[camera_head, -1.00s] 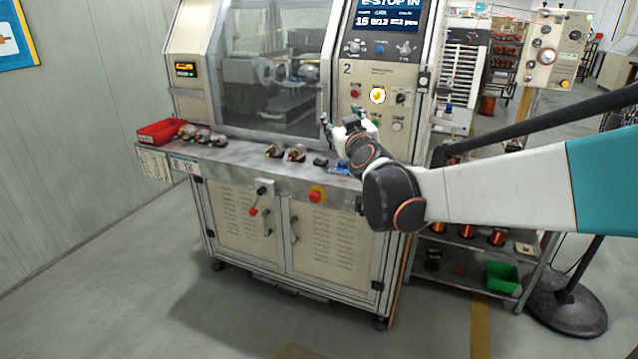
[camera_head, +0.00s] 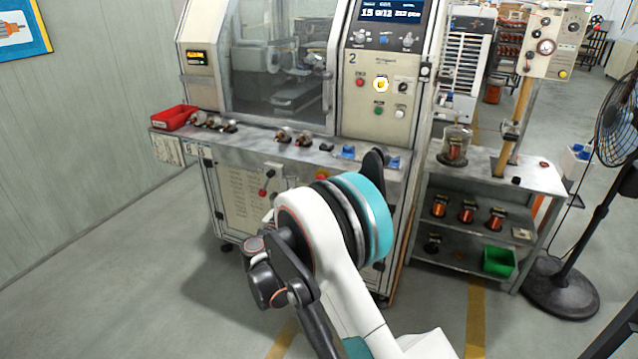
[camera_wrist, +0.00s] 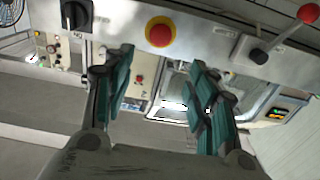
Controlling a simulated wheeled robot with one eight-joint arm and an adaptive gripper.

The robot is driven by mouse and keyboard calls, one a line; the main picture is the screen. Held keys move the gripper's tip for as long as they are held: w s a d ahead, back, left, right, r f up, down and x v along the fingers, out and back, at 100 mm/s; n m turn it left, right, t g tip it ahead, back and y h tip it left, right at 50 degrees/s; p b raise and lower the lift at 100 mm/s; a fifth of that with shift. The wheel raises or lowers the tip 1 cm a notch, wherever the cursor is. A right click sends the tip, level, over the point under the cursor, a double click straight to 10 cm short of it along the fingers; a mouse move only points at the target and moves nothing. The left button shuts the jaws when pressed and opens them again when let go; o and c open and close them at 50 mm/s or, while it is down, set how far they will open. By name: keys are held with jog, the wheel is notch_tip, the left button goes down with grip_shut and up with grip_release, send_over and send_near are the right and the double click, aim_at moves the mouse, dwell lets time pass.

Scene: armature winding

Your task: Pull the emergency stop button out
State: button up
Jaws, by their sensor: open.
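The emergency stop button (camera_wrist: 160,32), a red mushroom head on a yellow collar, shows at the top middle of the wrist view on a grey panel. My gripper (camera_wrist: 160,60) is open, with its two teal-padded fingers apart and nothing between them. In the picture, the button lies just above the gap between the fingertips, and the fingers do not touch it.
A lever with a red knob (camera_wrist: 307,14) sticks out at the wrist view's upper right, and a black rotary switch (camera_wrist: 76,14) sits at its upper left. The winding machine's ledge (camera_head: 262,148) holds several small parts. A red bin (camera_head: 176,117) sits at its left end.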

aim_at(322, 179)
jog(key=b+x, duration=0.3)
jog(key=x, duration=1)
jog(key=shift+w+f+b, duration=0.25)
jog(key=shift+f+b, duration=0.05)
jog(key=shift+f, duration=0.05)
